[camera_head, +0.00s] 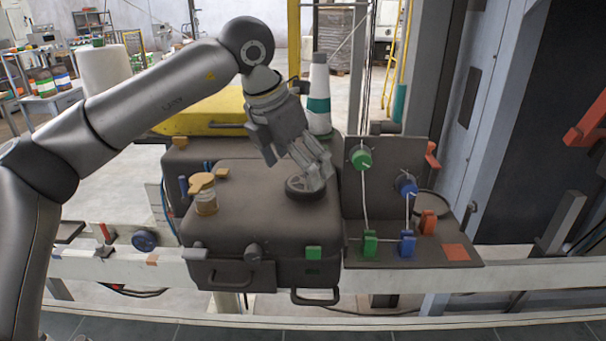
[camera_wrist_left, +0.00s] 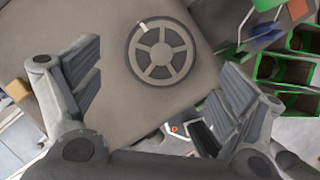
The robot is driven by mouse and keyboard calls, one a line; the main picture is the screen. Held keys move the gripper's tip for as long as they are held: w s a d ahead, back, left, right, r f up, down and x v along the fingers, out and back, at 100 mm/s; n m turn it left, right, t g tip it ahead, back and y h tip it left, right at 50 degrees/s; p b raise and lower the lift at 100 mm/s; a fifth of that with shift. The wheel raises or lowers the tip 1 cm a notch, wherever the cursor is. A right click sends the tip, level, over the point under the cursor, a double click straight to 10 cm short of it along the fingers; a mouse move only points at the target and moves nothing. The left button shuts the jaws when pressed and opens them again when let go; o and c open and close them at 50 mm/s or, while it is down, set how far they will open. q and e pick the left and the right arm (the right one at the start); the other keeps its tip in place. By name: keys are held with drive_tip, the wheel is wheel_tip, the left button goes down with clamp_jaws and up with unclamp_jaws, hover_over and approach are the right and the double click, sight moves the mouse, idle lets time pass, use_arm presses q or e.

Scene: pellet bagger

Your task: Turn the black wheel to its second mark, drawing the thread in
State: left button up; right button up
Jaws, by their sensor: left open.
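The black wheel (camera_head: 297,188) lies flat on top of the dark machine housing (camera_head: 260,225) in the head view. In the left wrist view the spoked wheel (camera_wrist_left: 161,50) shows whole, with a pale mark at its upper left rim. My left gripper (camera_head: 318,176) points down at the wheel, its fingers covering the wheel's right part in the head view. The fingers (camera_wrist_left: 158,92) are wide apart with nothing between them; whether they touch the wheel is unclear. White thread (camera_head: 364,200) runs between a green spool (camera_head: 361,159) and a green block (camera_head: 370,244). My right gripper is not seen.
A blue spool (camera_head: 406,185) and a blue block (camera_head: 407,244) stand on the panel right of the wheel. A jar with a tan lid (camera_head: 204,194) stands on the housing at left. A white and green cone (camera_head: 319,98) rises behind the gripper.

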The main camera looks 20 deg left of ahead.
sight(304, 183)
use_arm(q)
drive_tip(key=x, duration=0.2)
drive_tip(key=shift+w+f, duration=0.1)
drive_tip(key=shift+f, duration=0.15)
drive_tip(key=shift+w+d+f+p, duration=0.2)
drive_tip(key=shift+f+p, duration=0.1)
drive_tip(key=shift+f, duration=0.3)
drive_tip(key=c, duration=1)
